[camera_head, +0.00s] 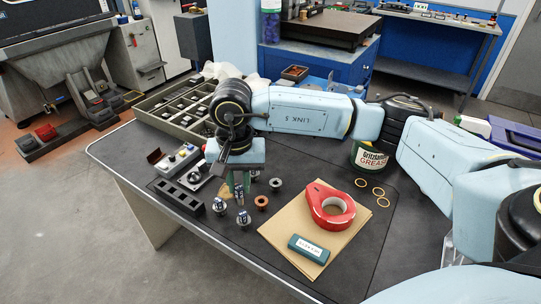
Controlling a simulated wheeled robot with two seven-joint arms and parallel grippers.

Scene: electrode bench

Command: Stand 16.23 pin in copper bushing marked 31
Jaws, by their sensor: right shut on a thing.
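My right gripper (238,186) points down over the dark bench mat, its arm coming in from the right. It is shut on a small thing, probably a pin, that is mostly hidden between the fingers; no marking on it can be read. A copper-coloured bushing (261,202) stands on the mat just right of and nearer than the fingertips. Its number is too small to read. Grey metal flanged pieces stand close by, one (275,184) to the right. Labelled metal pieces stand nearer, one at the left (219,206) and one in front (243,219). My left gripper is not in view.
A black block with square holes (180,196) lies left of the gripper. A grease tin (369,158) stands behind. A compartment tray (163,108) fills the back left.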

